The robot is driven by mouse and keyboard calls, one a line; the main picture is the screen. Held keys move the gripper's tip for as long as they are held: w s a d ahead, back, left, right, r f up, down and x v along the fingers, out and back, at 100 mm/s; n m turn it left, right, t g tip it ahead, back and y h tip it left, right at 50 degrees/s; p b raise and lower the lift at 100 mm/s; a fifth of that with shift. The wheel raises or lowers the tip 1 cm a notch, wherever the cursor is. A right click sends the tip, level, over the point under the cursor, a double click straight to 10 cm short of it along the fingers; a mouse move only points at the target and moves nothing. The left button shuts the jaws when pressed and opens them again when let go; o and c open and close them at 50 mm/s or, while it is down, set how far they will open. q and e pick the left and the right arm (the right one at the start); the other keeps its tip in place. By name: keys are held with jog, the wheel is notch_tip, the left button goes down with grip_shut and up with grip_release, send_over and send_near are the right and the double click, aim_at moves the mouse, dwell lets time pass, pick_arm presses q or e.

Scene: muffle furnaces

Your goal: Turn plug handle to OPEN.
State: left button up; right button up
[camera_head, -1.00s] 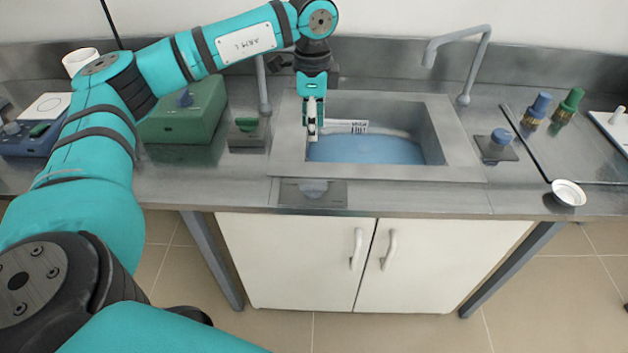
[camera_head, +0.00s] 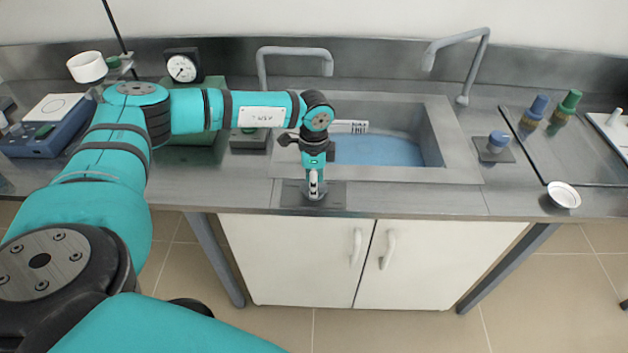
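The sink (camera_head: 462,172) is set in the steel worktop and holds blue water (camera_head: 375,150). A metal plate (camera_head: 333,200) is fixed at the worktop's front edge before the sink. The grey knob on this plate, which looks like the plug handle, is now mostly hidden by my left gripper (camera_head: 314,192). The gripper points down at the knob, with its fingertips at the plate. I cannot tell whether the fingers grip the knob or only stand over it. No OPEN marking is readable. My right gripper is not in view.
Grey taps stand behind the sink, one at left (camera_head: 295,51) and one at right (camera_head: 465,60). A blue knob (camera_head: 497,141) sits right of the sink. A white dish (camera_head: 565,194) lies at the front right edge. White cupboard doors (camera_head: 290,260) are below.

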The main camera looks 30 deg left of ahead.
pick_arm(q)
jog(key=shift+f, duration=0.2)
jog(key=shift+c, duration=0.3)
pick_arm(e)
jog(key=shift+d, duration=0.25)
pick_arm(q)
grip_shut()
